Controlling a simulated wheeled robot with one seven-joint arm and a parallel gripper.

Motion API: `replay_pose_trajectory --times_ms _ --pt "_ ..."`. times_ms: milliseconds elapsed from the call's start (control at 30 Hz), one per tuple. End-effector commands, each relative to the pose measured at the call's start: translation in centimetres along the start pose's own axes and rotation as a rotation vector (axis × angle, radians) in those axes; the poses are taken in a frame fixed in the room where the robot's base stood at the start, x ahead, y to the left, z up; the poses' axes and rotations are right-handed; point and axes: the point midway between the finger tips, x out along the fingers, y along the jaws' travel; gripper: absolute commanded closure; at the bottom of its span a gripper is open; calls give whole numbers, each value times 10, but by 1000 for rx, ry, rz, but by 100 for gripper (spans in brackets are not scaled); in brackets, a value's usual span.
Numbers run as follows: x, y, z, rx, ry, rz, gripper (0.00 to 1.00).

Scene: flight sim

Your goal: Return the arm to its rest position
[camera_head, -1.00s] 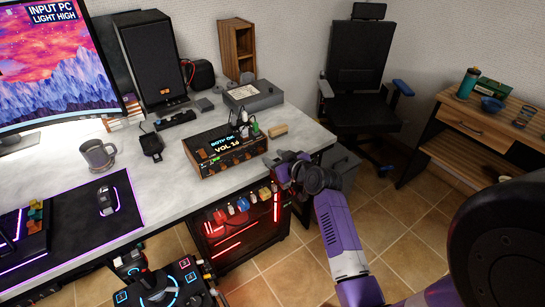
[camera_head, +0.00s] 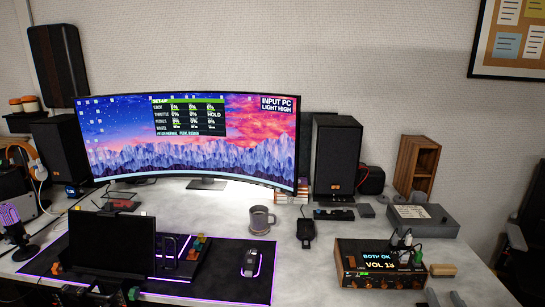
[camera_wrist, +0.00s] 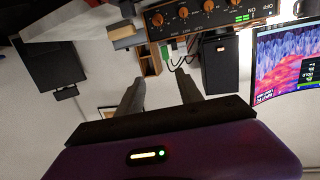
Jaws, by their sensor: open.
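My gripper (camera_wrist: 160,78) shows in the wrist view with its two grey fingers spread apart and nothing between them. The picture there is upside down, and the black amplifier box (camera_wrist: 208,14) with its orange knobs lies beyond the fingers. In the head view, small pale parts at the bottom edge, just right of the amplifier (camera_head: 380,265), seem to be the tips of my gripper (camera_head: 444,298). The rest of my arm is out of the head view. The amplifier's screen reads "BOTH OK" and "VOL 16".
A curved monitor (camera_head: 190,140), a mug (camera_head: 261,219), a right speaker (camera_head: 337,158) and a grey box (camera_head: 424,219) stand on the desk. A small wooden block (camera_head: 443,270) lies right of the amplifier. A black chair (camera_head: 525,235) stands at the right.

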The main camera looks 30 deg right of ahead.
Motion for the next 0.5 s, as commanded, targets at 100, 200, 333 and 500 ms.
replay_pose_trajectory --times_ms 100,200,333,500 --pt "-40 -31 7 5 32 -28 57" --pt "-80 -58 9 8 60 -68 57" --pt "-136 -92 11 9 86 -141 57" --pt "-212 -127 8 6 97 -260 57"
